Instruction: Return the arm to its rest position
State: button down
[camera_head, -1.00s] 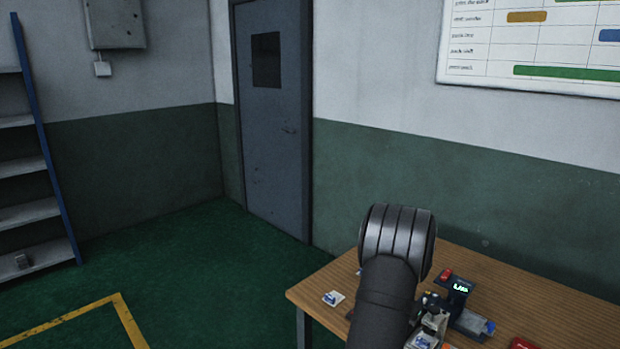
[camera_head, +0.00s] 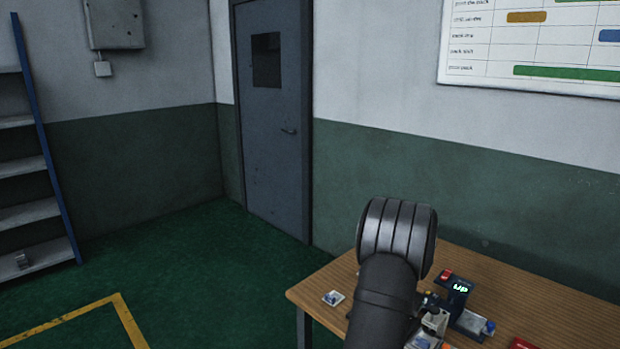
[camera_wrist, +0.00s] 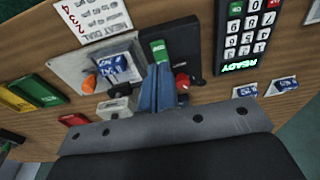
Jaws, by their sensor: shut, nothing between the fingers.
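My gripper (camera_wrist: 158,88) shows in the wrist view as two blue fingers, shut together with nothing between them. The fingers point over the wooden table (camera_wrist: 215,70) at a dark device, and a small green part (camera_wrist: 160,50) shows just beyond the tips. Whether the tips touch anything is unclear. In the head view my arm rises over the near left part of the table and hides some of it; the gripper cannot be made out there.
A device with a lit green display (camera_head: 461,289) stands right of my arm. The wrist view shows a lit keypad (camera_wrist: 246,35), a printed white card (camera_wrist: 93,17), and green (camera_wrist: 36,90) and red (camera_wrist: 73,120) blocks. A small card (camera_head: 333,298) lies near the table's left corner.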

jog(key=s+r+m, duration=0.2)
jog(key=r+m, duration=0.5)
jog(key=r, duration=0.1)
jog(key=s+r+m+t+y, duration=0.1)
jog(key=s+r+m, duration=0.2)
jog(key=r+m, duration=0.4)
jog(key=shift+s+d+r+t, duration=0.15)
jog(key=shift+d+r+t, duration=0.2)
jog(key=shift+r, duration=0.25)
jog(key=c, duration=2.2)
grip_release()
